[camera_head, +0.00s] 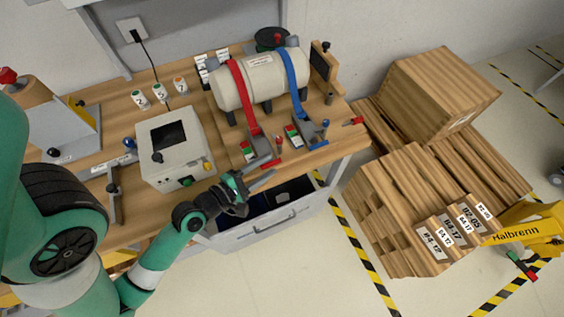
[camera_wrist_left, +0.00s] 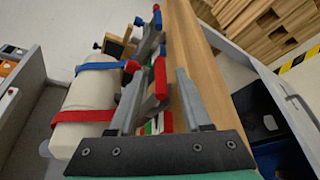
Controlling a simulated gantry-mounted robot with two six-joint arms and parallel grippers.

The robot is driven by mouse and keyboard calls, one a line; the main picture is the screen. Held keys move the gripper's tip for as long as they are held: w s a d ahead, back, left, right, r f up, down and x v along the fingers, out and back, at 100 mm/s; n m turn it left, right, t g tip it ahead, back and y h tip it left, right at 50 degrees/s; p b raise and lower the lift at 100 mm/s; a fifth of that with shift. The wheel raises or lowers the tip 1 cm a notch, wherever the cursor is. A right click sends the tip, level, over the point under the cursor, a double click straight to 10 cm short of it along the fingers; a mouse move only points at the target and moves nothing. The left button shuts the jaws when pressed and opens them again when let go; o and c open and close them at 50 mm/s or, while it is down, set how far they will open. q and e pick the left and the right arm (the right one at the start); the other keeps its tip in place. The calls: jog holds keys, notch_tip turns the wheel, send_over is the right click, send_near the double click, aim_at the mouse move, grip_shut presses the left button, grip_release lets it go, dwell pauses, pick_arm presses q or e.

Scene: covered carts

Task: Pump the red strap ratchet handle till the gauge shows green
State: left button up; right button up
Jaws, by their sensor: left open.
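The red strap (camera_head: 242,95) runs over a cream tank lying on the bench, and its ratchet (camera_head: 260,144) sits at the bench's front edge. The ratchet's red handle (camera_wrist_left: 160,80) shows between my fingers in the left wrist view, with a gap on the right finger's side; I cannot tell whether the left finger touches it. My left gripper (camera_head: 267,171) is open, right at the ratchet. A small red-and-green gauge (camera_head: 247,151) stands beside the red ratchet; it is partly hidden in the left wrist view (camera_wrist_left: 152,127), and its reading is too small to tell. My right gripper is out of view.
A blue strap (camera_head: 290,75) with its own ratchet (camera_head: 311,132) and gauge (camera_head: 293,136) is close on the right. A grey control box (camera_head: 172,175) stands left. An open drawer (camera_head: 275,228) lies below the gripper. Wooden crates (camera_head: 440,90) fill the right floor.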

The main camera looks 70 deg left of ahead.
pick_arm(q)
jog(key=shift+w+a+f, duration=0.1)
jog(key=shift+w+a, duration=0.1)
jog(key=shift+w, duration=0.25)
jog(key=shift+s, duration=0.15)
jog(key=shift+c, duration=0.8)
grip_shut()
